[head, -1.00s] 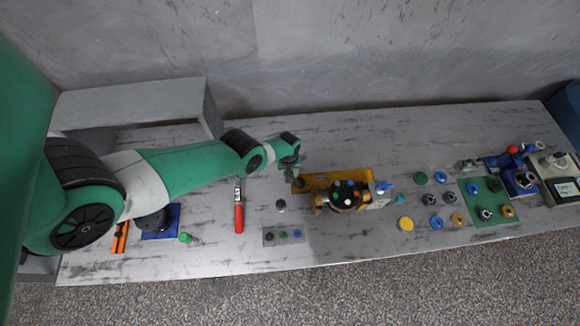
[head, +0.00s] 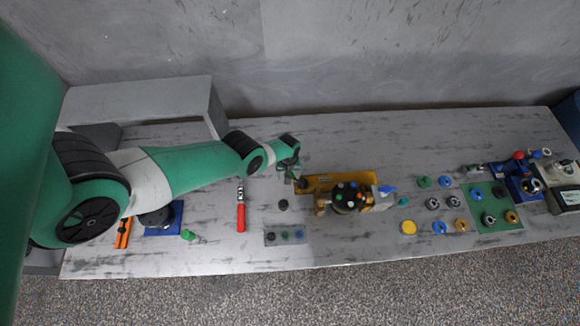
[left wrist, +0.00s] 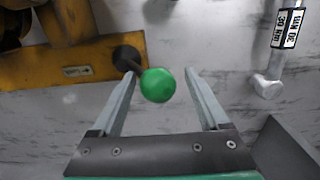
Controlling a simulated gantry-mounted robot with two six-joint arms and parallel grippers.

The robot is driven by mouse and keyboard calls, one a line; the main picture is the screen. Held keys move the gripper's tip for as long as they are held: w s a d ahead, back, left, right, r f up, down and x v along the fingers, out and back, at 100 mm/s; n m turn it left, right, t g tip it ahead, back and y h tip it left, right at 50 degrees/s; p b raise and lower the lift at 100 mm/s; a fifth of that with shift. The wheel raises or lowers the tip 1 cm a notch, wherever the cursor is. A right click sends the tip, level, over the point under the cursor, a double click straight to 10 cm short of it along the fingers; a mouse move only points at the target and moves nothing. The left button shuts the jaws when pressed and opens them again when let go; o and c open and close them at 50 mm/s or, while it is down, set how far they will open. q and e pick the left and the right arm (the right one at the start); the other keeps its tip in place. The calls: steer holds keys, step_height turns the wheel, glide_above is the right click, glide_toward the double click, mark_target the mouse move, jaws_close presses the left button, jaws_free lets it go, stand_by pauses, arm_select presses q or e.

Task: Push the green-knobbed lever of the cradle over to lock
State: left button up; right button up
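The yellow cradle (head: 366,179) stands mid-bench and holds the dark round motor (head: 349,197) with coloured dots. In the left wrist view the cradle's yellow plate (left wrist: 62,70) fills the upper left. A lever with a green knob (left wrist: 158,85) sticks out from a dark pivot at the plate's right end. My left gripper (left wrist: 160,76) is open, with the knob between its two fingers, nearer the left one. Contact with the knob cannot be told. In the head view my left gripper (head: 293,173) is at the cradle's left end, and the knob is not clear there. My right gripper is not in view.
A red-handled tool (head: 241,214) lies left of the cradle. A grey plate (head: 275,240) with small parts lies in front. Several coloured rings and a green mat (head: 485,222) are to the right. A grey shelf (head: 150,96) stands behind my left arm. The bench behind the cradle is clear.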

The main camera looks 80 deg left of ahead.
arm_select(q)
steer(key=shift+s+d, duration=0.1)
step_height(320, 180, up, 6)
steer(key=p, duration=0.6)
steer(key=shift+r, duration=0.1)
stand_by(0.5)
